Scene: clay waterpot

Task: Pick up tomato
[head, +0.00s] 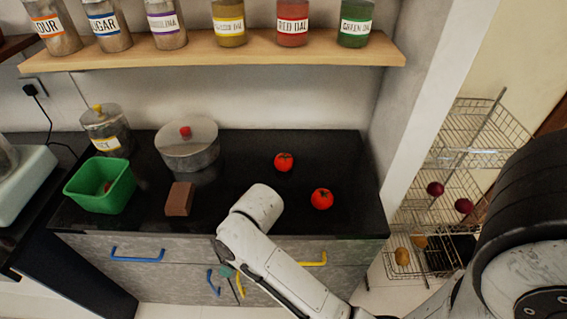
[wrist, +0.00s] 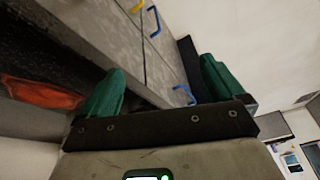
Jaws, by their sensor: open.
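Two red tomatoes lie on the black counter in the head view: one (head: 284,162) towards the back, the other (head: 321,199) nearer the front right. My white arm reaches over the counter's front edge, left of the nearer tomato. My gripper (wrist: 162,68) shows in the wrist view with its two green fingers wide apart and nothing between them. It faces the grey drawer fronts. In the head view the arm mostly hides it. A blurred orange-red patch (wrist: 40,92) shows at the wrist view's left; I cannot tell what it is.
A jar-lined shelf (head: 220,52) overhangs the back. A wire rack (head: 465,160) stands right.

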